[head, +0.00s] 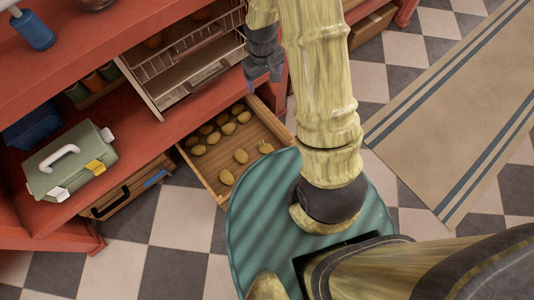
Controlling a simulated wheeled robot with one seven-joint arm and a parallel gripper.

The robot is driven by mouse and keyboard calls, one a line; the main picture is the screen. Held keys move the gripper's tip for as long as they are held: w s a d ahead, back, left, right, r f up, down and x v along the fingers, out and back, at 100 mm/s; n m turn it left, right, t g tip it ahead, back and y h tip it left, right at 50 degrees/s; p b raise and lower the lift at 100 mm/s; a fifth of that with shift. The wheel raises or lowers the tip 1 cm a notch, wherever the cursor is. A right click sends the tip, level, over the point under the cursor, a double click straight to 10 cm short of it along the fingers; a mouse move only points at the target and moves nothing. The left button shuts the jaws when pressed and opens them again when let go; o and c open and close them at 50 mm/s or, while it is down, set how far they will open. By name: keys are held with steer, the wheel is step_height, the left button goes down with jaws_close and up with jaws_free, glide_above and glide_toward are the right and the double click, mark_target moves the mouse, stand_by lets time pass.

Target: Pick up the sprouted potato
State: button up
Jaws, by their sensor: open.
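Several tan potatoes lie loose in an open wooden drawer (262,121) below the red shelf unit. One potato (265,147) at the drawer's right side seems to have a small pointed bit on top, which may be a sprout; it is too small to be sure. The other potatoes look plain and rounded. My gripper (262,75) is dark grey, open and empty, above and beyond the drawer near the wire rack. It is apart from the potatoes. My arm and body hide some of the floor at the right.
A green toolbox (70,162) sits on the red shelf (145,130) at left. A closed wooden drawer (130,187) is below it. A beige striped rug (450,105) lies on the checkered floor.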

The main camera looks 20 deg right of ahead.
step_height(320, 180, down, 22)
steer(key=w+n+g+b, duration=0.1)
steer(key=w+n+b, duration=0.1)
steer(key=b, duration=0.9)
steer(key=n+b, duration=0.1)
steer(key=b, duration=0.6)
glide_above(266, 147)
steer(key=w+a, duration=0.1)
steer(key=w, duration=0.1)
step_height(266, 147, down, 17)
steer(key=shift+s+r+g, duration=0.15)
steer(key=shift+r+g, duration=0.05)
steer(key=shift+g, duration=0.2)
steer(key=f+b, duration=0.2)
steer(key=f, duration=0.2)
steer(key=f+b, duration=0.2)
steer(key=f, duration=0.2)
steer(key=s+f+b, duration=0.1)
steer(key=f+b, duration=0.1)
steer(key=f, duration=0.2)
steer(key=shift+s+d+b, duration=0.1)
steer(key=shift+d+b, duration=0.25)
steer(key=shift+d, duration=0.05)
steer(key=shift+f, duration=0.1)
steer(key=f+b, duration=0.4)
steer(key=f, duration=0.1)
steer(key=shift+s+d+f, duration=0.1)
steer(key=shift+s+d, duration=0.15)
